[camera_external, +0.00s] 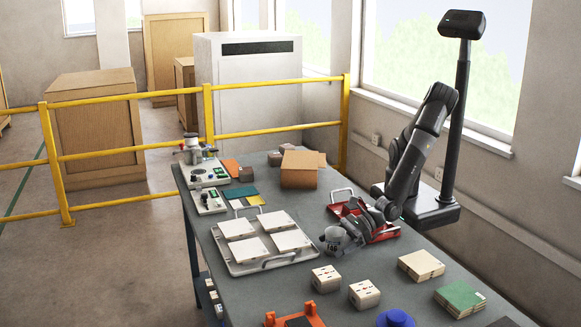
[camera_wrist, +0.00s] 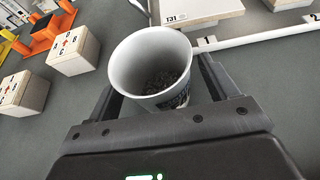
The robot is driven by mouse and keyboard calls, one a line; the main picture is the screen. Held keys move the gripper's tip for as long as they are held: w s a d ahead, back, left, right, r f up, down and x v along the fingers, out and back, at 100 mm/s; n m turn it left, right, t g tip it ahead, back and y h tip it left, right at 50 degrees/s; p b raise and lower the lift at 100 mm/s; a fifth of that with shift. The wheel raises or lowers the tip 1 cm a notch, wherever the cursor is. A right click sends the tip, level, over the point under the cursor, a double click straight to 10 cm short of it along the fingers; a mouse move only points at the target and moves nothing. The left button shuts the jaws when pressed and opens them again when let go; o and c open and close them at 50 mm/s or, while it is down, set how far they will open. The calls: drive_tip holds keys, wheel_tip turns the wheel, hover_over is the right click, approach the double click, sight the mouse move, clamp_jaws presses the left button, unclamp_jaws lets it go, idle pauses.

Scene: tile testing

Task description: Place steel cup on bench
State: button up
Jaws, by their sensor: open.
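The cup (camera_wrist: 128,72) is pale and round with a dark label, and holds dark granules. In the wrist view it sits between the two fingers of my gripper (camera_wrist: 160,78), its mouth facing the camera. In the external view the cup (camera_external: 333,241) looks grey and appears to stand on the grey bench (camera_external: 290,277), just right of the white tray. My gripper (camera_external: 349,236) is open around the cup, coming from the right. I cannot tell whether either finger touches it. Its base is partly hidden.
A white tray (camera_external: 225,262) with several pale tiles lies left of the cup. A red tray (camera_external: 385,234) lies behind my gripper. Marked blocks (camera_external: 325,279), an orange fixture (camera_external: 293,315), a cardboard box (camera_external: 299,170) and a blue round object (camera_external: 396,318) stand around.

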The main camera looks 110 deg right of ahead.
drive_tip(key=shift+c, duration=0.5)
drive_tip(key=c, duration=1.1)
drive_tip(key=shift+r, duration=0.15)
